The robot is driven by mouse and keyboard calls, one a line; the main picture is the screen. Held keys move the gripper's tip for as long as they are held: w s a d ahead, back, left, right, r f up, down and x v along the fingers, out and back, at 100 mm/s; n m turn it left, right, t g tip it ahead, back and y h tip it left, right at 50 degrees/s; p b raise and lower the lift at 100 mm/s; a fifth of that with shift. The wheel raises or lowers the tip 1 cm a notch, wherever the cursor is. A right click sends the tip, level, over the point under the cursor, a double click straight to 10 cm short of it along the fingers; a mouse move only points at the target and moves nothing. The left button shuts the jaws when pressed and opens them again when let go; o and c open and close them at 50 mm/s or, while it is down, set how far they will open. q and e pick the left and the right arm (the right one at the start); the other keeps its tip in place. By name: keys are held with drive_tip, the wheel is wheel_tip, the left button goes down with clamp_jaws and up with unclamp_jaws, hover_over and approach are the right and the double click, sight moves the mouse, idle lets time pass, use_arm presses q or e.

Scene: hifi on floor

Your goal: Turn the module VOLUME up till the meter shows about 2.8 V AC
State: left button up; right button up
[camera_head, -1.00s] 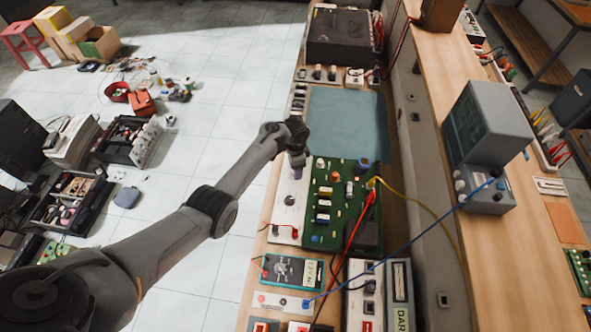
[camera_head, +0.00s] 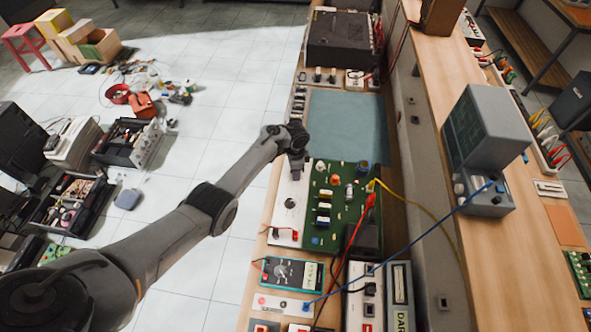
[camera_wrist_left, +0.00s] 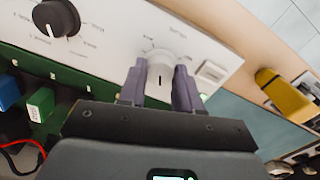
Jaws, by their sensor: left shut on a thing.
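My left gripper (camera_head: 296,174) is over the white front panel (camera_head: 288,215) on the bench. In the left wrist view its two purple fingers (camera_wrist_left: 160,86) are shut on a white knob (camera_wrist_left: 159,66), one on each side. The knob has a dark pointer line; its printed label is too small to read. A larger black knob (camera_wrist_left: 56,18) is on the same panel. It shows in the head view too (camera_head: 290,203). The teal-edged multimeter (camera_head: 287,271) lies nearer on the bench; I cannot read its display. My right gripper is not in view.
A green circuit board (camera_head: 334,205) with upright parts and red and yellow leads is beside the panel. A blue lead crosses the bench to an oscilloscope (camera_head: 490,125) on the right. A blue-grey mat (camera_head: 347,125) beyond is clear.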

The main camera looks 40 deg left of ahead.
use_arm(q)
drive_tip(key=shift+r+m, duration=0.1)
drive_tip(key=shift+m, duration=1.9)
drive_tip(key=o, duration=1)
drive_tip(key=shift+o, duration=0.2)
wheel_tip(320, 180, up, 11)
drive_tip(key=p, duration=0.4)
drive_tip(key=shift+f+p, duration=0.2)
drive_tip(key=shift+p, duration=0.2)
